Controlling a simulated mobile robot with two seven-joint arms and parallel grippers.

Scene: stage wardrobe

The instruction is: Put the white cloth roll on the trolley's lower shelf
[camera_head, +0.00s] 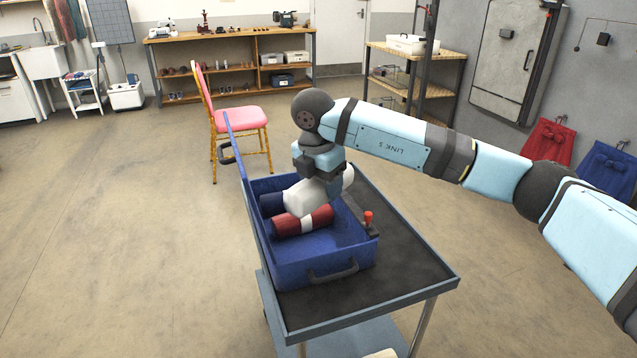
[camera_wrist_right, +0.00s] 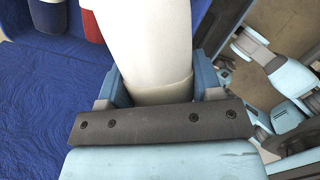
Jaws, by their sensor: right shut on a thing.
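The white cloth roll (camera_head: 303,199) is in my right gripper (camera_head: 327,184), at the open blue case on the trolley. In the right wrist view the roll (camera_wrist_right: 150,40) lies between both fingers of the gripper (camera_wrist_right: 160,82), which are closed on its sides. I cannot tell whether the roll still touches the case or the rolls beside it. The trolley (camera_head: 415,270) has a dark top with a grey-blue rim. Its lower shelf (camera_head: 355,338) shows only in part below the front edge. My left gripper is not in view.
The blue case (camera_head: 300,272), lid up on the left, holds a red roll with a white band (camera_head: 290,224) and a dark blue roll (camera_head: 271,203). A red-knobbed object (camera_head: 368,220) stands at its right. A pink chair (camera_head: 240,118) is behind. Floor at left is clear.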

